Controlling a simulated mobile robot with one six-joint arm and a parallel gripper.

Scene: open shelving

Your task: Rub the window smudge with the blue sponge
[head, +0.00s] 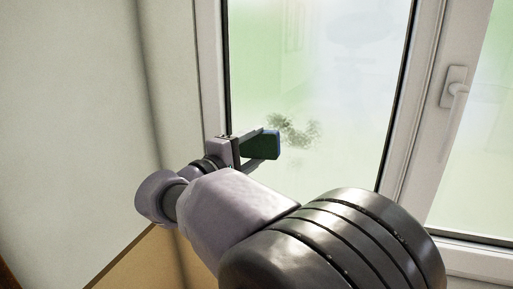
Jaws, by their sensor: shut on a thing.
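The window smudge (298,131) is a dark, speckled patch low on the left window pane (320,60). My gripper (262,146) is shut on the sponge (265,147), which shows a dark green face and a blue edge. The sponge is just left of and slightly below the smudge in the picture, and may cover part of its left side. I cannot tell whether the sponge touches the glass. Part of the sponge is hidden by the gripper's fingers.
The white window frame (210,70) runs up the left of the pane. A window handle (455,92) sits on the frame at the right. A plain wall (70,120) is at the left, with a tan surface (150,262) below it.

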